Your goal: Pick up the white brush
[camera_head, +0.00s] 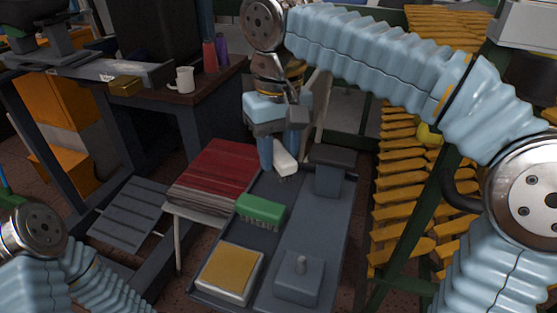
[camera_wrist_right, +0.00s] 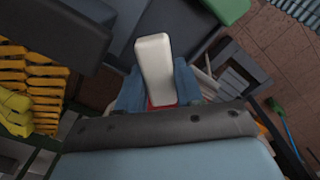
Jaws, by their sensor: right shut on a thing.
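The white brush (camera_head: 285,161) is between the blue fingers of my right gripper (camera_head: 279,150) in the head view, over the far end of the grey tray. Its bristles point down. In the right wrist view the white brush (camera_wrist_right: 154,68) sticks out from between the fingers of my right gripper (camera_wrist_right: 158,92), which is shut on it. I cannot tell whether the brush touches the tray. My left arm shows at the lower left of the head view, but its gripper is outside the picture.
The grey tray (camera_head: 272,263) holds a green brush (camera_head: 261,211), a yellow-topped white block (camera_head: 229,272), a grey block with a knob (camera_head: 299,279) and a taller grey stand (camera_head: 331,170). A red-striped seat (camera_head: 214,172) stands left. Yellow lasts (camera_head: 398,200) fill a rack on the right.

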